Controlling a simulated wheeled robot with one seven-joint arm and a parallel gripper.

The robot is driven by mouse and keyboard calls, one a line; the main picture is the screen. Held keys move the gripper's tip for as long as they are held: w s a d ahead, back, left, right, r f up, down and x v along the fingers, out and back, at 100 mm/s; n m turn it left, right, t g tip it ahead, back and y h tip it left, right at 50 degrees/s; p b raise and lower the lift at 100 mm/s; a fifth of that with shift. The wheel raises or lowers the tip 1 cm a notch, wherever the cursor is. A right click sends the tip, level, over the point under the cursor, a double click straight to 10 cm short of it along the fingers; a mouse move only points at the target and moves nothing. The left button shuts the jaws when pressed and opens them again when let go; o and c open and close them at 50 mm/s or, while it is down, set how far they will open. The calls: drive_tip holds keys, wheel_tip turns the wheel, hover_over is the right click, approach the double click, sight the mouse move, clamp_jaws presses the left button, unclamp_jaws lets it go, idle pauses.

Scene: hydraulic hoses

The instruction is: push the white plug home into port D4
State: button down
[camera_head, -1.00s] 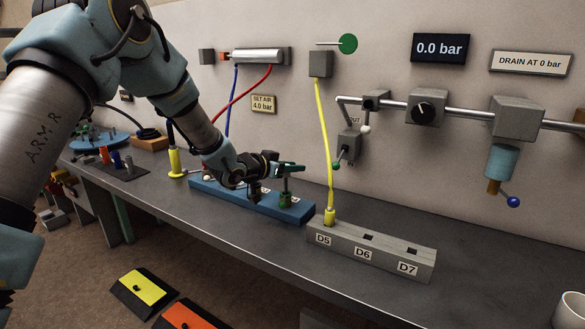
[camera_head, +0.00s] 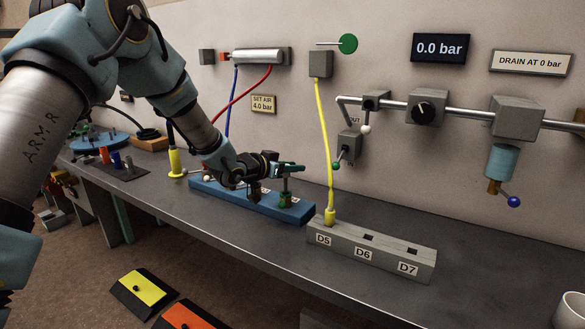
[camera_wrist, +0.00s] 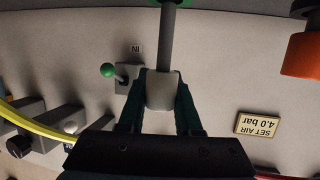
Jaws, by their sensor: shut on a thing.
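My gripper (camera_wrist: 161,105) is shut on the white plug (camera_wrist: 161,90), which sits between its two dark fingers with a grey stem or hose running from it in the wrist view. In the head view my gripper (camera_head: 291,168) is over the right part of the blue port block (camera_head: 225,201). The white plug cannot be made out there. A green part (camera_head: 286,197) stands on the block's right end, just under the gripper. The block's labels are mostly covered or too small to read, so I cannot tell port D4 or how deep the plug sits.
A grey block (camera_head: 385,262) with ports D5, D6 and D7 stands to the right; a yellow plug (camera_head: 330,216) with a yellow hose is in D5. A green-knobbed valve (camera_head: 348,145) is on the wall. The gauge (camera_head: 439,48) reads 0.0 bar. The bench front is clear.

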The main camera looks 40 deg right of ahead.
drive_tip(key=shift+f+b, duration=1.45)
drive_tip(key=shift+f, duration=0.5)
drive_tip(key=c, duration=0.5)
unclamp_jaws()
drive_tip(key=b+v, duration=0.2)
drive_tip(key=v, duration=0.8)
drive_tip(key=shift+s+a+r, duration=0.1)
drive_tip(key=shift+a+r, duration=0.05)
drive_tip(key=shift+a, duration=0.2)
